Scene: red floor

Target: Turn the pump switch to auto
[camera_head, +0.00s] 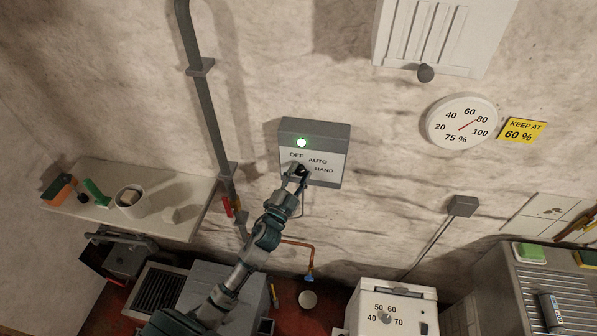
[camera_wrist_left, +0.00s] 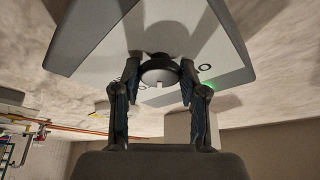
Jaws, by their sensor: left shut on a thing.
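The pump switch box (camera_head: 327,150) is a grey box with a white face on the stone wall, marked OFF, AUTO and HAND, with a green light (camera_head: 302,142) lit at its top left. Its round dark knob (camera_head: 303,169) is mostly covered by my left gripper (camera_head: 299,177) in the head view. In the left wrist view the knob (camera_wrist_left: 160,71) sits between the two fingers of my left gripper (camera_wrist_left: 160,78), which is shut on it. A pale mark shows on the knob's lower edge there; which label it points at I cannot tell. My right gripper is out of view.
A grey pipe (camera_head: 208,110) runs down the wall left of the box. A shelf (camera_head: 180,205) holds a cup (camera_head: 131,200) and small items. A round gauge (camera_head: 462,122) and a yellow sign (camera_head: 522,130) are at the right. A white dial unit (camera_head: 395,305) stands below.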

